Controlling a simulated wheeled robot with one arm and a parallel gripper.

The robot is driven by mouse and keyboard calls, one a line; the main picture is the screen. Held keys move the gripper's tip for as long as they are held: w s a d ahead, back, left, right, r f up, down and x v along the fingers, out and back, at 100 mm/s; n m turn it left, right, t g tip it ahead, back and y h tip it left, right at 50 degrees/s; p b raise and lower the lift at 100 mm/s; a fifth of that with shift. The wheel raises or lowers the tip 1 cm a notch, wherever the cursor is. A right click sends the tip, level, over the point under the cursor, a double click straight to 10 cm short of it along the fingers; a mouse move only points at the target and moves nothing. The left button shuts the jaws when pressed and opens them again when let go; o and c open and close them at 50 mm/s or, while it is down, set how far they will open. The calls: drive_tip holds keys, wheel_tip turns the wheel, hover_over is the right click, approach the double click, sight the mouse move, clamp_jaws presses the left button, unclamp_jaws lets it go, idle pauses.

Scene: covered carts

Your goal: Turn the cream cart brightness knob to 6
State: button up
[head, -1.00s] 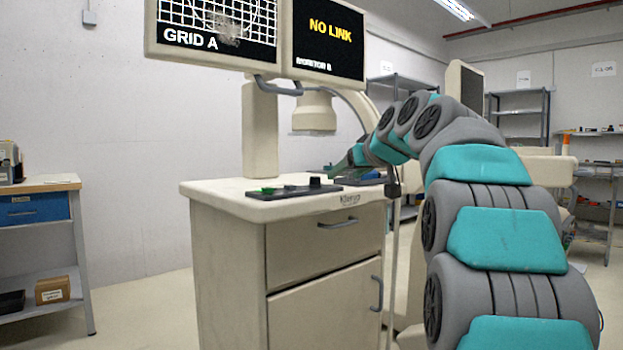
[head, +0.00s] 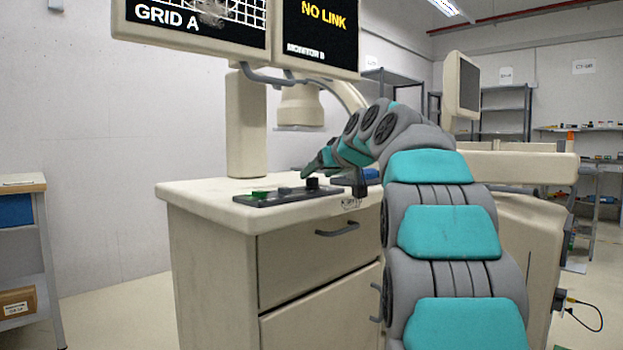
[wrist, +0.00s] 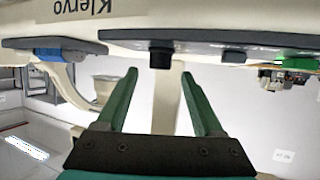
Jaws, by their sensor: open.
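The cream cart (head: 225,275) stands in the middle of the head view. A dark control panel (head: 238,200) lies on its top. On the panel are a green piece (head: 260,195), a low grey knob (head: 285,190) and a taller black knob (head: 312,183). No scale or pointer is readable. In the wrist view, which looks upside down, my gripper (wrist: 158,72) is open and empty. The black knob (wrist: 160,53) shows in line with the gap between its fingertips; contact cannot be told. A smaller dark knob (wrist: 233,56) shows to its right.
Two monitors (head: 319,30) hang over the cart on a cream post (head: 246,125). A blue cylinder (wrist: 60,54) lies on a grey plate (wrist: 15,45) beside the panel. A side table (head: 20,186) stands at left, with clear floor between. A cream machine (head: 525,220) stands right.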

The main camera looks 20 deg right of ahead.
sight(313, 178)
drive_tip(key=x, duration=0.4)
drive_tip(key=shift+w+f, duration=0.15)
clamp_jaws()
idle(0.4)
